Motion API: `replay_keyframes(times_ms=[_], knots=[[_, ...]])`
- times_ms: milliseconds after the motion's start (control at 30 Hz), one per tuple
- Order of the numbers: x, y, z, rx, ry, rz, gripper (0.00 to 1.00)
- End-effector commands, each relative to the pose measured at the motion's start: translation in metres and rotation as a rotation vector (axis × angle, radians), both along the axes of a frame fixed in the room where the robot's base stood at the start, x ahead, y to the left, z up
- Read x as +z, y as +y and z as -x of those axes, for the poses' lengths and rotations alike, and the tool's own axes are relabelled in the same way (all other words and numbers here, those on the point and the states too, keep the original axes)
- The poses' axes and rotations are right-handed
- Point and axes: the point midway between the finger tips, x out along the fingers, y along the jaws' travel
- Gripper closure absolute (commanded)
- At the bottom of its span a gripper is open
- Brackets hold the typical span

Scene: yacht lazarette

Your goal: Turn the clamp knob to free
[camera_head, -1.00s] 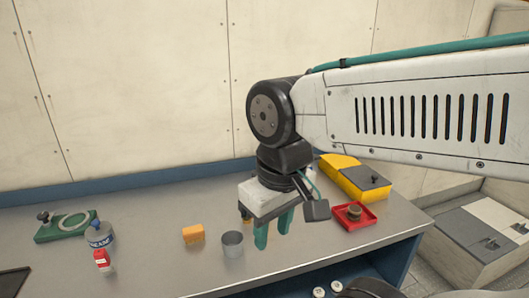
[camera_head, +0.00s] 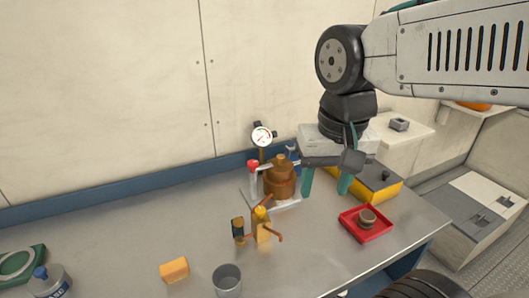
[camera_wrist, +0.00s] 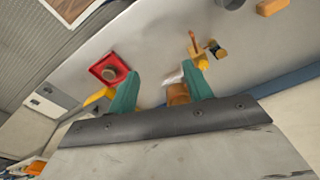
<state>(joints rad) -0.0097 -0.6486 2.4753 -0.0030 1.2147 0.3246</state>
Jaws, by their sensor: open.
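I cannot tell for sure which part is the clamp knob. A brass-brown fitting (camera_head: 280,181) stands on a light base plate, with a dial gauge (camera_head: 262,136) behind it. A red knob (camera_head: 253,164) on a pale post is at its left. In front stands a small yellow device (camera_head: 262,226) with orange-brown levers; it also shows in the wrist view (camera_wrist: 201,60). My gripper (camera_head: 325,190) is open and empty, raised to the right of the brass fitting. In the wrist view its green fingers (camera_wrist: 160,75) are apart, and the right finger partly hides the fitting (camera_wrist: 178,95).
A red tray (camera_head: 380,229) with a small brown round piece (camera_head: 367,217) lies on the right. A yellow case (camera_head: 382,187) with a dark top is behind my gripper. A grey cup (camera_head: 227,280) and orange block (camera_head: 174,269) are at the front.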

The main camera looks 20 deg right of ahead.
Motion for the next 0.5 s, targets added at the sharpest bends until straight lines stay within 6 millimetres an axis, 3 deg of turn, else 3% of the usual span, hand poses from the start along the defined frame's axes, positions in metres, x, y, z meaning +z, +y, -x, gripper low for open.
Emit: replay_keyframes(times_ms=[233, 500], knots=[[0.016, 0.007, -0.096, -0.728, 0.041, -0.059, 0.50], [0.002, 0.019, -0.200, -1.521, 0.063, -0.093, 0.50]])
